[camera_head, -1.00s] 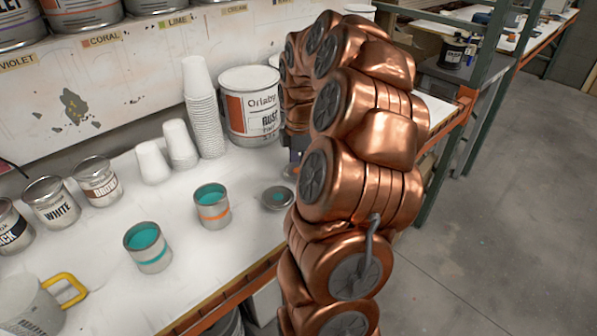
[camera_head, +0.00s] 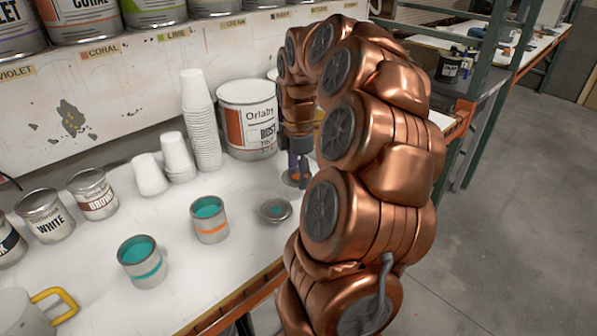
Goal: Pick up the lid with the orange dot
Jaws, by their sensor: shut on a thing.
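My gripper (camera_head: 298,165) points down at the back right of the white table, partly behind my copper arm. It is shut on a round grey lid (camera_head: 292,180) with a small orange mark near its middle. I cannot tell whether this lid touches the table. A second grey lid (camera_head: 275,210) with a teal dot lies flat on the table, nearer the front. An open tin with an orange band (camera_head: 210,220) and an open tin with a teal band (camera_head: 142,262) stand to the left, both showing teal paint.
A large Orlaby can (camera_head: 247,125) and stacked white cups (camera_head: 202,125) stand behind and left of my gripper. Closed WHITE (camera_head: 45,215) and BROWN (camera_head: 93,194) cans and a yellow-handled mug (camera_head: 25,310) are at the left. The table's middle is mostly clear.

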